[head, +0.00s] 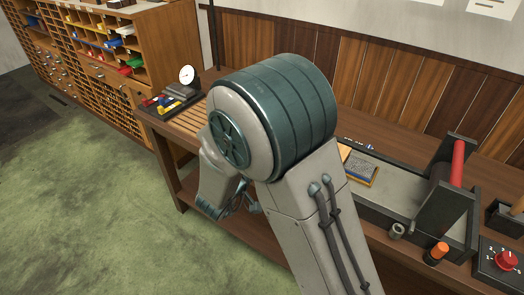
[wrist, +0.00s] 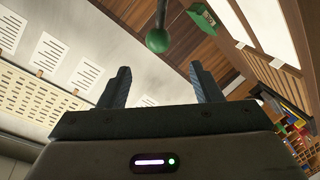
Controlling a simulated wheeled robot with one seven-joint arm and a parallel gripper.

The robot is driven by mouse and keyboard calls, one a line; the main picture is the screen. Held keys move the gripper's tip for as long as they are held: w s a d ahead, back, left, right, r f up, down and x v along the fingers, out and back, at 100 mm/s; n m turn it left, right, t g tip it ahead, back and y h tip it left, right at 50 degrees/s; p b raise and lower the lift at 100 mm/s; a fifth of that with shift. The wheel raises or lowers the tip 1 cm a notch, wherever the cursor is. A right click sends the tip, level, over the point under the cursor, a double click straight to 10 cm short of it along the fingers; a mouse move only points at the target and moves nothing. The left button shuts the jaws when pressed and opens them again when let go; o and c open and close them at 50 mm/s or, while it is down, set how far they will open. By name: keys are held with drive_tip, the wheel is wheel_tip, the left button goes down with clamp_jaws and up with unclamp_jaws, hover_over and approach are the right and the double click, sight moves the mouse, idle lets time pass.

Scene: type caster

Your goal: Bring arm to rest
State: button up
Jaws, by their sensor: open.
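My arm fills the middle of the head view, bent at a large dark teal joint and folded down towards the left. My gripper (head: 236,203) shows small and partly hidden beyond the arm, in front of the wooden workbench (head: 265,245). In the wrist view my gripper (wrist: 160,88) has its two dark fingers wide apart, with nothing between them.
A type cabinet (head: 165,60) stands at the back left. Green floor at left is clear.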

wheel_tip(320, 180, up, 6)
drive_tip(key=s+g+y, duration=0.2)
drive_tip(key=g+y, duration=0.1)
drive_tip(key=y, duration=0.7)
drive_tip(key=s+d+m+g+h, duration=0.1)
drive_tip(key=s+d+g, duration=0.3)
drive_tip(key=s, duration=0.6)
drive_tip(key=s+d+m+g+h, duration=0.1)
drive_tip(key=s+d+m+g, duration=0.1)
drive_tip(key=s+d, duration=0.7)
drive_tip(key=shift+s+g, duration=0.85)
drive_tip(key=shift+g, duration=0.05)
drive_tip(key=shift+r, duration=0.1)
